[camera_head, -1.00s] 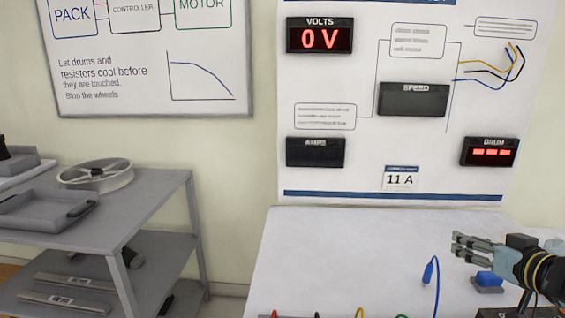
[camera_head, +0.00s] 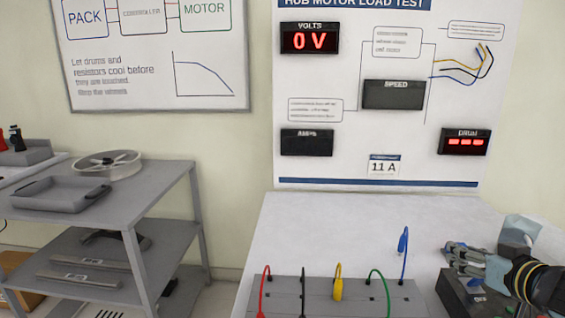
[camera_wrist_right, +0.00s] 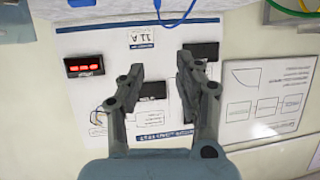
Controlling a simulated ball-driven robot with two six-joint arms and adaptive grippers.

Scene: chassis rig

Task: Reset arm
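My right gripper (camera_head: 462,258) comes in from the right edge in the head view, over the right side of the bench, with its fingers pointing left. In the right wrist view its two fingers (camera_wrist_right: 160,74) are apart with nothing between them. The wall test board lies beyond them and appears upside down. My left gripper is in neither view.
A grey terminal panel (camera_head: 318,292) with coloured cables stands at the bench front. A dark box (camera_head: 470,298) sits below my right gripper. The white bench (camera_head: 330,225) is clear behind the panel. A grey shelf cart (camera_head: 150,185) stands at left.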

